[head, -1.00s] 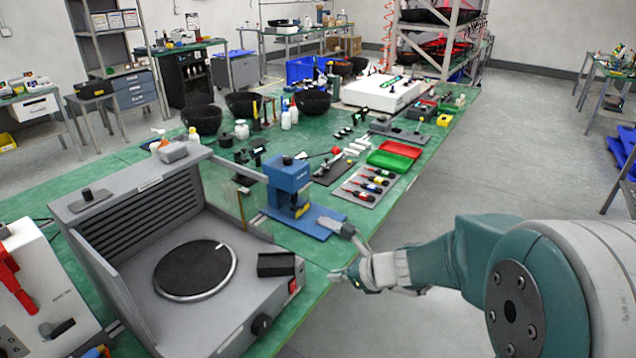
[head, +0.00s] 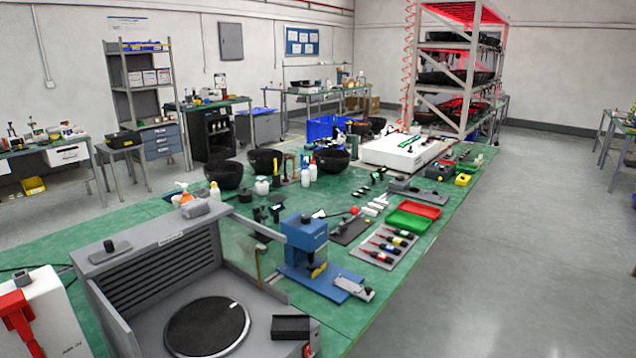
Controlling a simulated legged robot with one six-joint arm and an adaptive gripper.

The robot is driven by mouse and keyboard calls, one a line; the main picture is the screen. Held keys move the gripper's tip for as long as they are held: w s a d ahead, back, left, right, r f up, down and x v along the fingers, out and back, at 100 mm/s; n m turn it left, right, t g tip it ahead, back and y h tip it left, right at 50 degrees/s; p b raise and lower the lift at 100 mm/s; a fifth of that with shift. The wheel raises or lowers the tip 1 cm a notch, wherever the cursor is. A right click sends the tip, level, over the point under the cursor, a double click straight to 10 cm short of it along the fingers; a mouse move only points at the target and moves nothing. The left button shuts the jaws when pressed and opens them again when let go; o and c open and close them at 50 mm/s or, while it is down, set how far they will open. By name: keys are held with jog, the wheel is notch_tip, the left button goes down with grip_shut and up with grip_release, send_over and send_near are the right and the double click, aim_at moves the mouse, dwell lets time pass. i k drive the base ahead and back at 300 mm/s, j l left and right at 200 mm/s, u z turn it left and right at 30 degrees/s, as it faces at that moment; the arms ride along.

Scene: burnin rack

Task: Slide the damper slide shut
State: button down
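A grey bench unit (head: 130,264) with a louvred back panel and a round dark turntable (head: 208,326) stands at the lower left of the head view. On its top ledge is a dark plate with a small black knob (head: 109,246). This may be the damper slide, but I cannot tell for sure, nor whether it is open or shut. My gripper and arm are not in view.
A blue press (head: 304,245) stands on the green bench right of the grey unit. Screwdrivers on a grey mat (head: 385,247), a red tray (head: 421,209) and black bowls (head: 265,161) sit beyond. A shelving rack (head: 455,75) stands far back. The floor at right is clear.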

aim_at(110, 250)
jog(key=u, duration=1.55)
